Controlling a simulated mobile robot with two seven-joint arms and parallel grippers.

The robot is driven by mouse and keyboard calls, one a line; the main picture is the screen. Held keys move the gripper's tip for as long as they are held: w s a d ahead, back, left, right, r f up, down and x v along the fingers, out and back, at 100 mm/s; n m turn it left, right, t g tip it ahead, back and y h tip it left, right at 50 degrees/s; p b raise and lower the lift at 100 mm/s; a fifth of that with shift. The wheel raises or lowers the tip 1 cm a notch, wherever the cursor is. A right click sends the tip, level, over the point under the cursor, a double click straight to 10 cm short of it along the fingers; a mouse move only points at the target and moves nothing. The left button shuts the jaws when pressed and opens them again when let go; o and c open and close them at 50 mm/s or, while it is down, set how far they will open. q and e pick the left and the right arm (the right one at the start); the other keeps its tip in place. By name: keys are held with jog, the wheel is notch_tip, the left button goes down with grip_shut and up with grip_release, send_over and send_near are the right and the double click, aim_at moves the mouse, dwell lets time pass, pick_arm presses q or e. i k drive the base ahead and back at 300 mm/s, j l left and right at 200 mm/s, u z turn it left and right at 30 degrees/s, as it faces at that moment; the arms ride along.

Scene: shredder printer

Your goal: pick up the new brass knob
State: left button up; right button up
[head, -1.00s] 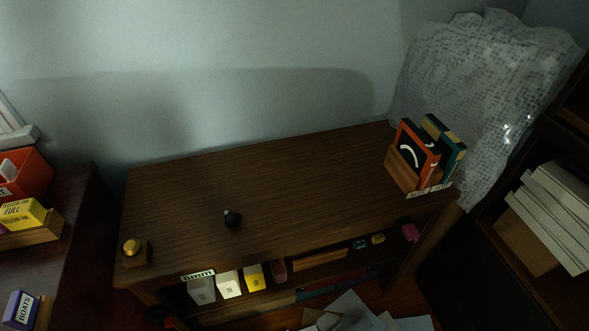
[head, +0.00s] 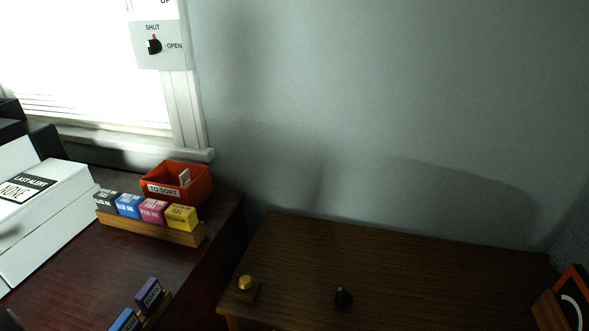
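The brass knob (head: 245,282) is a small golden round piece. It sits on a small dark wooden block (head: 246,295) near the left front corner of the brown wooden table (head: 400,262). A small black knob-like object (head: 343,298) stands to its right on the same table top. Neither of my grippers shows in the head view.
A dark red desk (head: 75,270) stands to the left, with a gap beside the table. It holds an orange TO SORT bin (head: 177,183), several ink boxes in a wooden rack (head: 150,228) and a white machine (head: 45,215). A SHUT/OPEN switch panel (head: 160,46) is beside the window.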

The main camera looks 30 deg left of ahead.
aim_at(245, 282)
jog(key=u, duration=1.4)
